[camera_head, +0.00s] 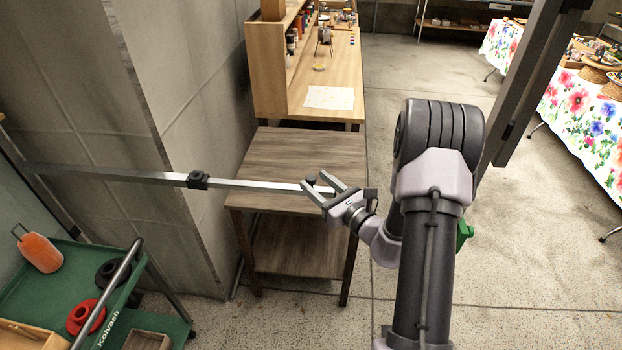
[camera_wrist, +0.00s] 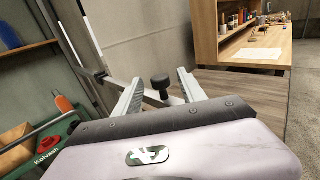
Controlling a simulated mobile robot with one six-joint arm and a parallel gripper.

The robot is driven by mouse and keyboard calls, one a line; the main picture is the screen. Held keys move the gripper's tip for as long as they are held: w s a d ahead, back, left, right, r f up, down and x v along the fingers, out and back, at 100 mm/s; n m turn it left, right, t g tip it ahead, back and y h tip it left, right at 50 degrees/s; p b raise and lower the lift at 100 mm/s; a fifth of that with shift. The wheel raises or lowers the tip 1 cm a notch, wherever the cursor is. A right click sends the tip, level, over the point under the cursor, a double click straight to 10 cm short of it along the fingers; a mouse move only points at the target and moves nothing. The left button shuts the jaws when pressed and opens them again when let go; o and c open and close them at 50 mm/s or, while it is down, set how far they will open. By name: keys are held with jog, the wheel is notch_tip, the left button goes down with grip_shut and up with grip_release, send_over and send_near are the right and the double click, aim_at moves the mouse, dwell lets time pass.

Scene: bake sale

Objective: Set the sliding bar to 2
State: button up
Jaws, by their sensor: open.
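The sliding bar (camera_head: 255,185) is a thin silver metal rail running across the left of the head view. A black block (camera_head: 198,180) sits around it partway along. A black knob (camera_head: 311,180) is at its right end. My gripper (camera_head: 314,181) is open at that end, one finger on each side of the knob. In the wrist view the knob (camera_wrist: 160,82) stands between the two open fingers, with a gap visible on both sides. I cannot read any number or mark on the bar.
A wooden side table (camera_head: 300,155) stands under the bar's end. A desk with shelves (camera_head: 340,75) is behind it. A green cart (camera_head: 140,322) with an orange bottle (camera_head: 40,252) is at lower left. A grey wall stands left. Floor (camera_head: 405,60) is clear behind.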

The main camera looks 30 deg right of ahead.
jog(key=shift+w+a, duration=0.15)
jog(key=shift+w, duration=0.6)
jog(key=shift+w+a, duration=0.15)
jog(key=shift+w, duration=0.55)
grip_shut()
dwell(0.3)
